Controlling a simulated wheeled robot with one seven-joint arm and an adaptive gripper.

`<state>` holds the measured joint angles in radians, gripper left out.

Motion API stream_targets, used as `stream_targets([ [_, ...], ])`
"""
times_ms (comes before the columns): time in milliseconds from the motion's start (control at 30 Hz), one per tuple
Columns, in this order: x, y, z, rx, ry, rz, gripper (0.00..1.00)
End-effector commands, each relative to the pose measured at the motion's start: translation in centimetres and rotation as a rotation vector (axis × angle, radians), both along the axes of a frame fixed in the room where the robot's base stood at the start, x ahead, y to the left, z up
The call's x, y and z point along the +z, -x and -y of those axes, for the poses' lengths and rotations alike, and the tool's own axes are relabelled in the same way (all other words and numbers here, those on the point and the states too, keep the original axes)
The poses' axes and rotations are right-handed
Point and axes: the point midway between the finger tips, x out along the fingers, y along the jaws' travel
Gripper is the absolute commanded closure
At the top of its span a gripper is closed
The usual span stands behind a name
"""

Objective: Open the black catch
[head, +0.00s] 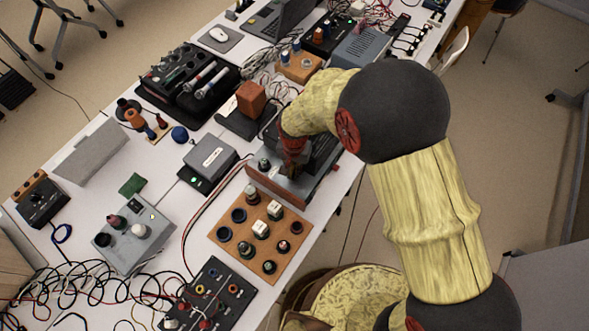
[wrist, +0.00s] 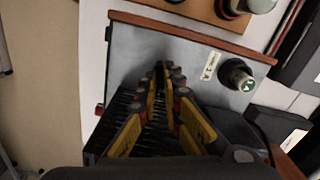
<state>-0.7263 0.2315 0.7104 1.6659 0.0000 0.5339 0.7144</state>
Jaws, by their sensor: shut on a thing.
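My gripper (wrist: 161,72) is over the top of a grey box with wood-coloured edges (wrist: 140,40), its yellow-sided fingers pointing down at the panel. The fingertips are close together on a small dark piece, which appears to be the black catch; the fingers hide nearly all of it, so its position cannot be told. In the head view my gripper (head: 292,165) reaches down to the same box (head: 318,192) at the table's right edge and covers much of it. A round black knob with a green top (wrist: 237,75) stands on the panel, right of the fingers and apart from them.
A wooden board with several round parts (head: 232,243) lies just in front of the box. A grey device (head: 211,155) stands to its left and an orange-brown block (head: 251,98) behind it. Red and black cables run nearby.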

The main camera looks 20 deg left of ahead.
Motion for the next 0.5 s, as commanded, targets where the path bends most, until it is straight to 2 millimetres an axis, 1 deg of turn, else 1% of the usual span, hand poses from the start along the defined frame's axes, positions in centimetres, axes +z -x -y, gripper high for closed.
stream_targets([
  [500, 0.1, 0.0, -0.23, 0.49, 0.0, 0.001, 1.0],
])
